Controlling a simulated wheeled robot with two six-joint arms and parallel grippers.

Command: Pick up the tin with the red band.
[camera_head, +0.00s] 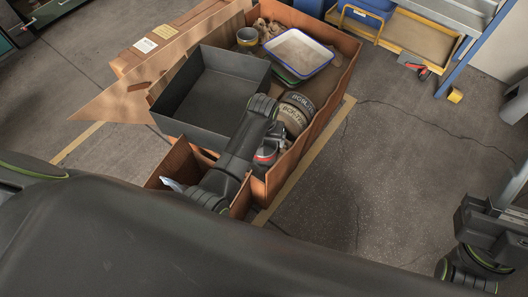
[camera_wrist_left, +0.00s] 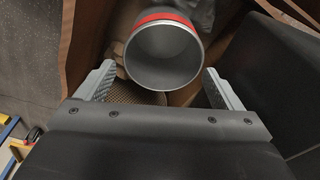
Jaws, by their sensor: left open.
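The tin with the red band (camera_wrist_left: 165,55) shows in the left wrist view, its open grey mouth facing the camera and the red band along its far edge. My left gripper (camera_wrist_left: 160,76) is open, with one finger on each side of the tin and a visible gap on both sides. In the head view my left arm reaches down into the wooden crate (camera_head: 342,42), and a bit of the tin's red (camera_head: 265,158) shows beside the wrist; the rest is hidden. My right gripper (camera_head: 508,205) is at the right edge, partly cut off, away from the crate.
A dark grey open box (camera_head: 215,88) sits on the crate's left side, close to my left arm. Crate walls stand close around the arm. The floor to the right is mostly clear.

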